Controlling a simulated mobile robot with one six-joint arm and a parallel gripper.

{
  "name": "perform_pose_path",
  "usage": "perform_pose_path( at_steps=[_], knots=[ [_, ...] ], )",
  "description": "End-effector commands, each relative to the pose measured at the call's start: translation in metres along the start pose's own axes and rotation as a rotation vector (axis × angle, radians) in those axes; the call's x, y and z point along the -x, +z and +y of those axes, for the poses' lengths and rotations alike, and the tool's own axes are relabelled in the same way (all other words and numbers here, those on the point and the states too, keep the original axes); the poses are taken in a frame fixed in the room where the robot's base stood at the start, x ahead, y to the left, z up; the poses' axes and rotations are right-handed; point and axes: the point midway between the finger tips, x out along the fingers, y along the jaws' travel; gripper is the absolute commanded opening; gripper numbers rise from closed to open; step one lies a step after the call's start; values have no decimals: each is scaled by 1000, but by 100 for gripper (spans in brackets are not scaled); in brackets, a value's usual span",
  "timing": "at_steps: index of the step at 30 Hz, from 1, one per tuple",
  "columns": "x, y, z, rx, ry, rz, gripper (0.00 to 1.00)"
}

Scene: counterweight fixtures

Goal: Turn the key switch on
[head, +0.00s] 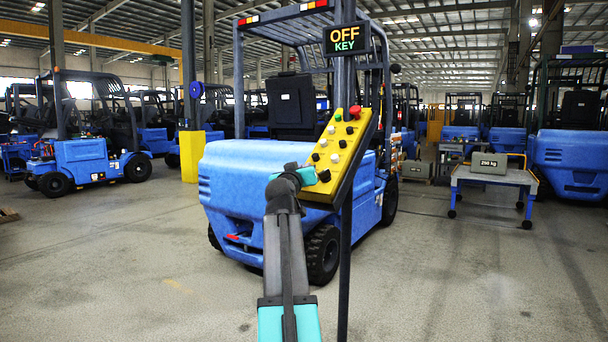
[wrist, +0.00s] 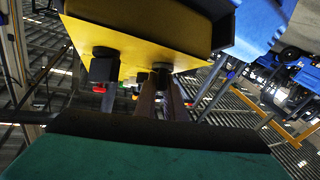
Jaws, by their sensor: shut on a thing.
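The yellow control panel (head: 346,157) is tilted on a dark post, with several knobs and buttons. A display (head: 346,40) above it reads "OFF KEY". My gripper (head: 306,177) is at the panel's lower left corner. In the wrist view, my gripper's two fingers (wrist: 161,92) are closed around a small dark round part, seemingly the key switch (wrist: 162,67), on the panel face. The gripper hides this part in the head view. A black knob (wrist: 104,65) sits just beside the fingers, apart from them; it also shows in the head view (head: 324,175).
A red button (head: 355,111) and a green one are at the panel's top. A blue forklift (head: 240,190) stands close behind the panel. A cart (head: 490,178) with a 250 kg weight (head: 488,163) stands at right.

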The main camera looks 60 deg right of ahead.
Motion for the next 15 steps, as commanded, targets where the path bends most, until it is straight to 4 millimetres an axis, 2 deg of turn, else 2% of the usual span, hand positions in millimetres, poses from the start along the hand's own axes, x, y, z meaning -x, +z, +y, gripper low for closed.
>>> perform_pose_path(
  at_steps=[1,15],
  knots=[
    [1,-1,-4,-6,-2,7,0],
    [1,-2,-4,-40,56,10,0]
  ],
)
